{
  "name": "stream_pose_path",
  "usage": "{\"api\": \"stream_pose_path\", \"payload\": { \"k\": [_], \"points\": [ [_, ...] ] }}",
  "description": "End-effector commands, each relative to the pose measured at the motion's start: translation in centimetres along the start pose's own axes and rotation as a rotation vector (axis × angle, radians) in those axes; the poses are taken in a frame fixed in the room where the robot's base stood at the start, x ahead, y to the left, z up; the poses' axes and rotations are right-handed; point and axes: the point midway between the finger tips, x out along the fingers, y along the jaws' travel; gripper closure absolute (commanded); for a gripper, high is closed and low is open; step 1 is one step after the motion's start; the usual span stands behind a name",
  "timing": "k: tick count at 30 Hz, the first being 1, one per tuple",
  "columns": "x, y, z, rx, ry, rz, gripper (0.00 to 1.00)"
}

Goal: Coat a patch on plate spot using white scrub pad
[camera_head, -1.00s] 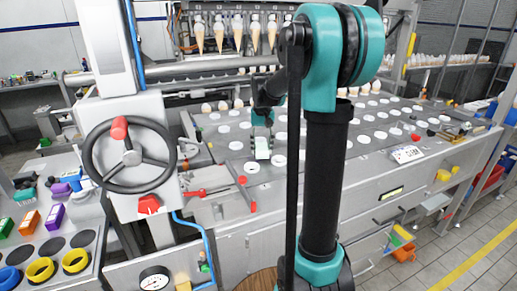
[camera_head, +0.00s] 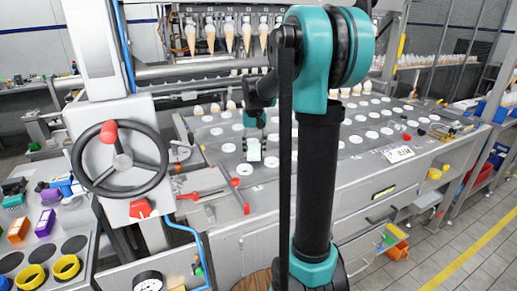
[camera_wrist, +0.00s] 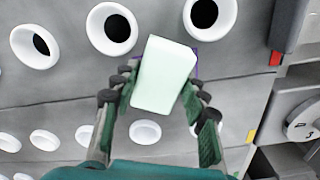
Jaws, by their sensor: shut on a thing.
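The white scrub pad (camera_head: 253,150), a pale block, is held by my gripper (camera_head: 254,138) over the left part of the grey plate with white-ringed holes (camera_head: 215,143). In the wrist view the pad (camera_wrist: 163,76) sits between the dark green fingers of my gripper (camera_wrist: 165,98), which are shut on it. A thin purple outline (camera_wrist: 197,62) shows on the grey surface at the pad's right edge; most of it is hidden behind the pad. I cannot tell whether the pad touches the surface.
A black handwheel (camera_head: 120,160) stands left of the plate. Red-handled clamps (camera_head: 205,193) lie at its front left edge. Cones (camera_head: 233,42) hang in a row behind. A number sign (camera_head: 398,153) is at the front right. My arm hides part of the plate.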

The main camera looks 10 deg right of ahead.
Motion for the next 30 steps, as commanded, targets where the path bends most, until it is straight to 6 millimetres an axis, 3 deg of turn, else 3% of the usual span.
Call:
{"api": "stream_pose_path", "payload": {
  "k": [21, 30],
  "points": [
    [0.1, -4.1, 1.5, -0.001, 0.001, -0.003, 1.00],
    [0.1, -4.3, 1.6, 0.000, 0.001, -0.003, 1.00]
  ]
}}
